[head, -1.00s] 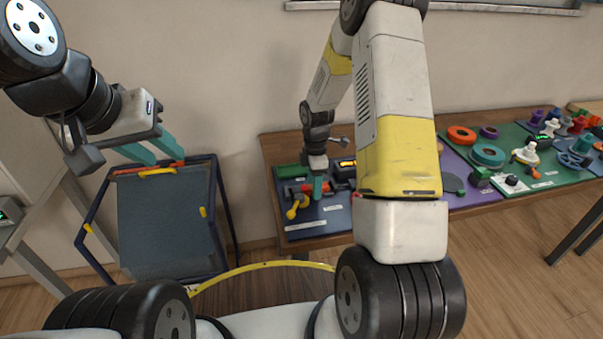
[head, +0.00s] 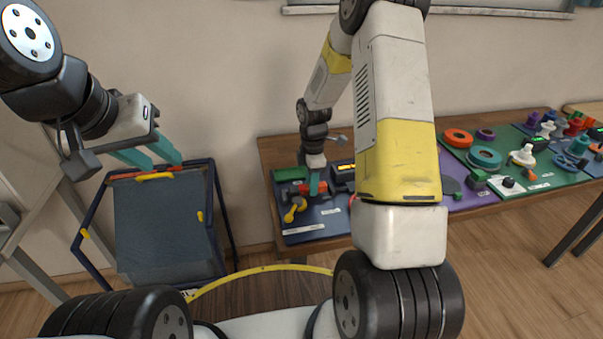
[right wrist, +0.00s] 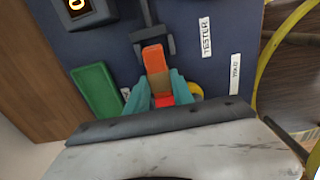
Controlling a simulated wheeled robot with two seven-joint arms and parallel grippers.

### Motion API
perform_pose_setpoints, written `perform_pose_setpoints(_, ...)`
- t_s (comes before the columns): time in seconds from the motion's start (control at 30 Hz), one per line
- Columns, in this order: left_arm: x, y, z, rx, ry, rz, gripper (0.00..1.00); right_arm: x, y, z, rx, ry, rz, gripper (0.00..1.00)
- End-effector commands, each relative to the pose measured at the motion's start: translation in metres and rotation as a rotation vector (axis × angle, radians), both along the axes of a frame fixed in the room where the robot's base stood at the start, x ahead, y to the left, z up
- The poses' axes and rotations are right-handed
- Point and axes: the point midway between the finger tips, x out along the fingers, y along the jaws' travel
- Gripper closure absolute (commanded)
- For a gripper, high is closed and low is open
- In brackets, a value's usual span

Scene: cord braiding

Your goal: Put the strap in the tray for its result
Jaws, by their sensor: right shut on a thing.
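My right gripper (right wrist: 160,98) is shut on a short strap-like piece (right wrist: 154,60) with orange, tan and red parts. Its orange end points at a dark grey forked fixture (right wrist: 150,30) on the blue mat; I cannot tell if they touch. In the head view my right gripper (head: 314,184) is low over that mat, and the piece is mostly hidden. A green tray (right wrist: 97,91) lies left of the gripper in the right wrist view, and at the mat's back left in the head view (head: 289,174). My left gripper (head: 150,153) is open and empty over the dark sloped board.
The blue mat (head: 322,218) has a box with a lit display (right wrist: 84,8), a label reading TESTER (right wrist: 205,37) and a yellow part (head: 293,210). A framed sloped board (head: 165,235) stands left. Spools and coloured rings (head: 485,158) fill the table's right.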

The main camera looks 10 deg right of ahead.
Motion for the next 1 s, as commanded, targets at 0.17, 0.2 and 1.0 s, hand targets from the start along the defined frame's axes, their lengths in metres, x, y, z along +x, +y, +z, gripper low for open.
perform_pose_setpoints(0.17,0.0,0.0,0.0,0.0,0.0,0.0,0.64,0.001,0.0,0.039,0.0,-0.006,-0.002,1.0)
perform_pose_setpoints(0.2,0.0,0.0,0.0,0.0,0.0,0.0,0.64,0.001,0.0,0.047,0.001,-0.006,-0.002,1.0)
perform_pose_setpoints(1.0,0.0,0.0,0.0,0.0,0.0,0.0,0.64,-0.034,0.012,0.049,-0.004,-0.002,-1.049,1.0)
